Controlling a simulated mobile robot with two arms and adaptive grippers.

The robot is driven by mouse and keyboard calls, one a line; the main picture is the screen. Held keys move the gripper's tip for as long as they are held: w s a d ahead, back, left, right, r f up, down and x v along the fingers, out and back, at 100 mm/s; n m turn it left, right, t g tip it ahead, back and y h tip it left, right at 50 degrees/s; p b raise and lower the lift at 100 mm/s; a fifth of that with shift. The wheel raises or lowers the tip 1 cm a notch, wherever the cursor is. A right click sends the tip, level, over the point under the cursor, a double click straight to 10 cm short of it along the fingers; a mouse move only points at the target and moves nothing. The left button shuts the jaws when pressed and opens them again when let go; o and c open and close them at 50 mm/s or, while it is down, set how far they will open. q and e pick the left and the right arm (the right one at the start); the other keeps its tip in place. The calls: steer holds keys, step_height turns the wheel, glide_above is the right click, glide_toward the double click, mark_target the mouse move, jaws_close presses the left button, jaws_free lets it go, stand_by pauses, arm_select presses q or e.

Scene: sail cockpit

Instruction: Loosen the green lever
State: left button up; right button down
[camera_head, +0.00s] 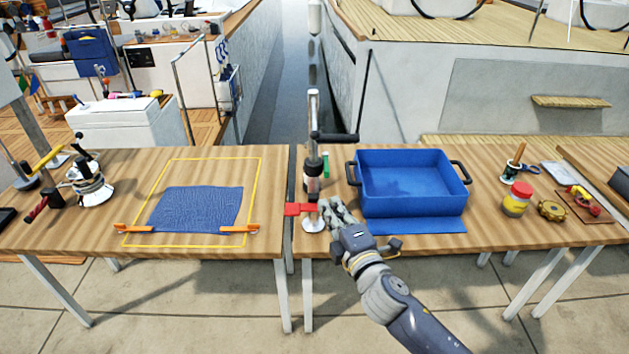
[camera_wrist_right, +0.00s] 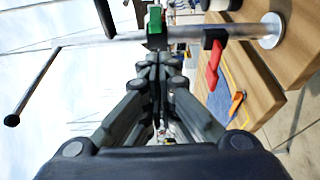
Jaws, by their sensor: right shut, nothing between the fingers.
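The green lever (camera_head: 325,165) sits on the upright metal post (camera_head: 313,115) near the inner edge of the right table. In the right wrist view the green lever (camera_wrist_right: 155,27) lies just beyond my right fingertips, on the post, which runs sideways there. A red lever (camera_head: 299,209) sits lower on the same post, and it also shows in the right wrist view (camera_wrist_right: 213,68). My right gripper (camera_head: 329,208) is shut and empty, beside the post; its fingertips (camera_wrist_right: 160,60) point toward the green lever. Whether they touch it I cannot tell. My left gripper is out of view.
A blue bin (camera_head: 412,203) with black handles stands right of the post. A black bar (camera_head: 335,138) sticks out from the post's upper part. The left table holds a blue cloth (camera_head: 197,209) with orange clips and a winch (camera_head: 93,188). A gap separates the tables.

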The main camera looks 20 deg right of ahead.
mark_target(311, 173)
steer(key=w, duration=0.3)
steer(key=w+p, duration=0.1)
steer(key=w, duration=0.6)
steer(key=shift+a+p, duration=0.3)
steer(key=shift+p, duration=0.1)
steer(key=shift+d, duration=0.1)
